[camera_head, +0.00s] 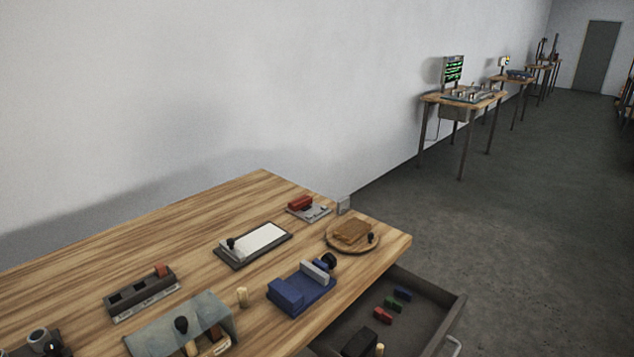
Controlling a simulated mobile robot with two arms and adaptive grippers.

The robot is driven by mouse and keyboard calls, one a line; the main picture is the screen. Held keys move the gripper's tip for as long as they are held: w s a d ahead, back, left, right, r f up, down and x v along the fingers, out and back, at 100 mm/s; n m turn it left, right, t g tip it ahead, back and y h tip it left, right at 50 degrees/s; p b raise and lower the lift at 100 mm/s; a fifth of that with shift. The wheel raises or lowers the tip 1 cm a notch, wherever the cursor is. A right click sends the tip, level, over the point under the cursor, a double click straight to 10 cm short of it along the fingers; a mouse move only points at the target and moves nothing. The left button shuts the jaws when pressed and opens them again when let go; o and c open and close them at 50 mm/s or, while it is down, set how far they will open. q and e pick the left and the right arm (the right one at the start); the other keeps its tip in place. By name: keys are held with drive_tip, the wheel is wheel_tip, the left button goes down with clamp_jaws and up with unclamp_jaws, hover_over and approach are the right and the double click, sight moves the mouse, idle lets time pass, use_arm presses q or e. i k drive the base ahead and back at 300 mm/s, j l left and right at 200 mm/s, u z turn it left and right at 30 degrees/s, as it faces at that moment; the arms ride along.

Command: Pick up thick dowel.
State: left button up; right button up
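More pale wooden pieces (192,348) show in the opening of the grey-green box, partly hidden. Another pale dowel-like piece (380,349) shows in the open drawer at the bottom edge. I cannot tell for sure which of these is the thick dowel. Neither of my grippers is in view.
A dark slotted block (140,296), a white-topped tray (262,240), a red-topped device (303,205) and a round wooden plate (335,247) stand on the table. The open drawer (425,310) juts out, holding small coloured blocks. Other worktables (462,97) line the wall.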

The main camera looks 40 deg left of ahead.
sight(242, 292)
drive_tip(key=u, duration=1.8)
